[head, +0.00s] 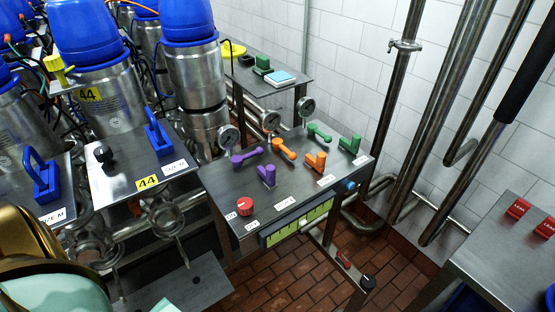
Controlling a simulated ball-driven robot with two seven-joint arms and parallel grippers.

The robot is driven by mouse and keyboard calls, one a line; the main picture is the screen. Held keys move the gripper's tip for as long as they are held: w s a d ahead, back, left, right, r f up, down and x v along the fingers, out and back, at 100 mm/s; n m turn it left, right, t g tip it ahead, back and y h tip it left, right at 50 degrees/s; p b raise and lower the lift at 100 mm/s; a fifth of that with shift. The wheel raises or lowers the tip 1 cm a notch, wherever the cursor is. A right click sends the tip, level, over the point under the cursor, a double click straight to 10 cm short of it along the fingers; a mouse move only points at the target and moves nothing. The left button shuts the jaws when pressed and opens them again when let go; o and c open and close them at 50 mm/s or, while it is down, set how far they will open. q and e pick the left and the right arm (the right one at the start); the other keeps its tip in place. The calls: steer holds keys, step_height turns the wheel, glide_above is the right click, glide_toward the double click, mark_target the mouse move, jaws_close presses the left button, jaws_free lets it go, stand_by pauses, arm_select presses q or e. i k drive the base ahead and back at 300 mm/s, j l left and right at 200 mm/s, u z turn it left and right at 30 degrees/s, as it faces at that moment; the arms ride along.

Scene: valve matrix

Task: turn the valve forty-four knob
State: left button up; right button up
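A yellow label reading 44 (148,182) sits on the front edge of a grey metal panel (120,187) at the left. A round black knob (103,154) stands on that panel, at its left side. A blue lever handle (158,135) stands upright at the panel's right side, behind a white label (174,168). Neither gripper shows in the head view. A gold and mint part of my own body fills the lower left corner.
A steel table (225,198) at centre carries purple, orange and green levers and a red knob (245,206). Blue-topped vessels (185,22) stand behind the panel. Another blue handle (42,178) is at the left. A metal bench (505,250) stands at the right.

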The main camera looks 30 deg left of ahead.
mark_target(103, 154)
steer(key=u, duration=2.05)
